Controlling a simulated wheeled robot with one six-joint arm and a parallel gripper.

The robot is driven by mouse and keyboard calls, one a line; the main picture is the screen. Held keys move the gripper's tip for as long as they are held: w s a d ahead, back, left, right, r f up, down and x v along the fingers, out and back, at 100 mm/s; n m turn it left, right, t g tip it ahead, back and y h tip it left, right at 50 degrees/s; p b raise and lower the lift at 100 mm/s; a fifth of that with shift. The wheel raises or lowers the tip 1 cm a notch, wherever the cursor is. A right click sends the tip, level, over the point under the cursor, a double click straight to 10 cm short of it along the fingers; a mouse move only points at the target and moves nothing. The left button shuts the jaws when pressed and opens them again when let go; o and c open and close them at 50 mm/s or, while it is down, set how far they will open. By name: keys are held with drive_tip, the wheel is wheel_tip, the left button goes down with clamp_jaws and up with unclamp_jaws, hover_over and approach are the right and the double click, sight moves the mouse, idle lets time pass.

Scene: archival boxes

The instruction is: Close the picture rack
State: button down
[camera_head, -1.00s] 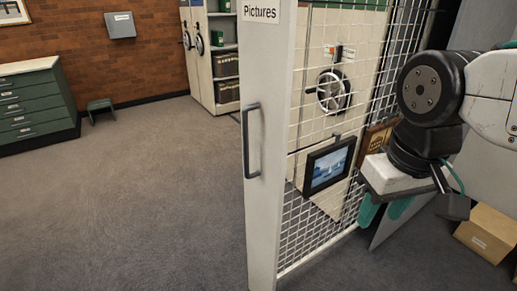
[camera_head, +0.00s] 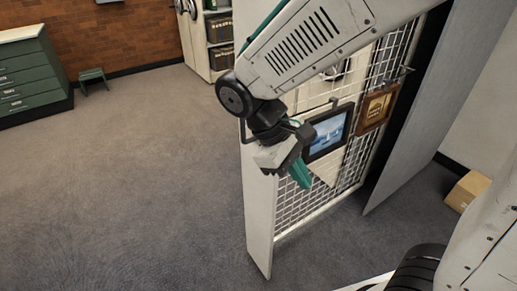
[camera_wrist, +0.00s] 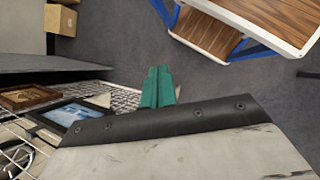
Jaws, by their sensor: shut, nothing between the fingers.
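The picture rack (camera_head: 257,215) is a pale panel with a wire mesh side, standing out into the room in the head view. A blue framed picture (camera_head: 329,131) and a brown framed picture (camera_head: 377,107) hang on its mesh; the blue one also shows in the wrist view (camera_wrist: 70,114). My gripper (camera_head: 301,174) is shut and empty, its teal fingers pointing down in front of the mesh side, near the rack's front edge. Whether it touches the rack is unclear. My arm hides the upper front panel and most of the rack's handle. The shut fingers show in the wrist view (camera_wrist: 158,87).
A grey panel (camera_head: 425,130) stands right of the rack. A cardboard box (camera_head: 467,190) lies on the floor at right. A green drawer cabinet (camera_head: 30,80) and a small stool (camera_head: 93,77) stand at far left. The wrist view shows a wood-topped, blue-framed table (camera_wrist: 270,20). Floor left of the rack is clear.

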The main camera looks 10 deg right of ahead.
drive_tip(key=w+a+f+n+t+h, duration=0.4)
drive_tip(key=w+a+f+n+h, duration=0.15)
drive_tip(key=w+a+n, duration=0.2)
drive_tip(key=w+a+f+n+t+h, duration=0.4)
drive_tip(key=w+a+f+n+h, duration=0.15)
drive_tip(key=a, duration=0.35)
drive_tip(key=w+d+r, duration=0.1)
drive_tip(key=w+d, duration=0.2)
drive_tip(key=d, duration=0.3)
drive_tip(key=w+d+r+n+t, duration=0.1)
drive_tip(key=w+d, duration=0.2)
drive_tip(key=d, duration=0.3)
drive_tip(key=shift+w+d+r+h, duration=0.25)
drive_tip(key=shift+w+r+h, duration=0.05)
drive_tip(key=shift+r, duration=0.05)
